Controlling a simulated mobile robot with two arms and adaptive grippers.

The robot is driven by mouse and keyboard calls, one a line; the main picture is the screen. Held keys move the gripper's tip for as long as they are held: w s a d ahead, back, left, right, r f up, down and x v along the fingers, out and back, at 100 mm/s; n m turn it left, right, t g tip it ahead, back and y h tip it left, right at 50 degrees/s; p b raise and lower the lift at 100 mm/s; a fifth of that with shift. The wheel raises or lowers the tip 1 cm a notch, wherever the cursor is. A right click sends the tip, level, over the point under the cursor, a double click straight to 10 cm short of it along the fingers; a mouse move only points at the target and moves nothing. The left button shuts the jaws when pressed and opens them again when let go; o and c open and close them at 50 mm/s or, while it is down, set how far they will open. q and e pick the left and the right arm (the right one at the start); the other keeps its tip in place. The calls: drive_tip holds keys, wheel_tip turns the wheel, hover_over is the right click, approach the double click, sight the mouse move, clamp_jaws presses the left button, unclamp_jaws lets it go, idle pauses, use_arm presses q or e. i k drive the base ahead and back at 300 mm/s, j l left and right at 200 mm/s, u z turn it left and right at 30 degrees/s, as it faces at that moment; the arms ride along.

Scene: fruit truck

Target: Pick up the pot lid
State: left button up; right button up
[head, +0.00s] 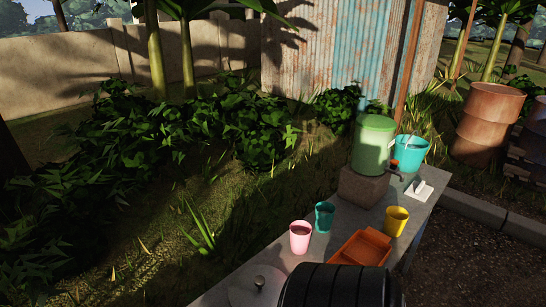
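The pot lid (257,290) is a flat grey disc with a small round knob on top. It lies on the grey table (345,227) at the bottom edge of the head view, and its near part is cut off by the frame. A black ribbed shape covers the area just right of it, and I cannot tell what that shape is. Neither of my grippers is in view.
A pink cup (300,239), a teal cup (324,217) and a yellow cup (396,221) stand around an orange tray (361,250). Behind are a green dispenser (373,146) on a block (362,187) and a turquoise bucket (411,153). Bushes (190,135) grow left.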

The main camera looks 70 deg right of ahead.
sight(259, 286)
drive_tip(key=z, duration=0.45)
drive_tip(key=k+l+z, duration=0.1)
drive_tip(key=z, duration=0.35)
drive_tip(key=l+z, duration=0.1)
drive_tip(key=z, duration=0.35)
drive_tip(key=l+z, duration=0.1)
drive_tip(key=z, duration=0.3)
drive_tip(key=k, duration=0.05)
